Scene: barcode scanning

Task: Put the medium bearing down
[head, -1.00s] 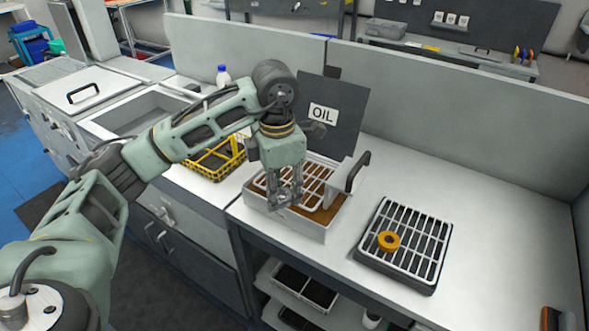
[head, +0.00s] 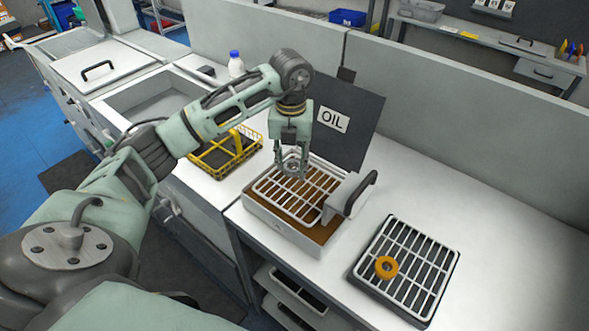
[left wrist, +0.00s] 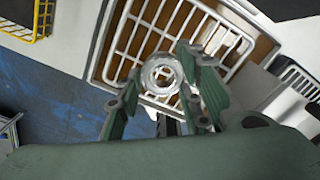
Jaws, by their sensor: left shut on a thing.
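My left gripper (head: 291,168) is shut on a metal ring-shaped bearing (head: 291,164), and its arm comes in from the left. The bearing is held above the far left part of the white rack (head: 312,206) in the oil tray (head: 285,233). In the left wrist view the shiny bearing (left wrist: 150,76) sits between the fingers, with the rack (left wrist: 113,45) behind it. The gap between bearing and rack is hard to judge. An orange ring (head: 394,266) lies on a second white rack (head: 425,257) to the right. My right gripper is not in view.
A dark board marked OIL (head: 355,128) stands behind the tray. A black-handled plate (head: 350,198) rises at the tray's right. A yellow basket (head: 211,170) and a white bottle (head: 236,66) are to the left. The bench beyond the second rack is clear.

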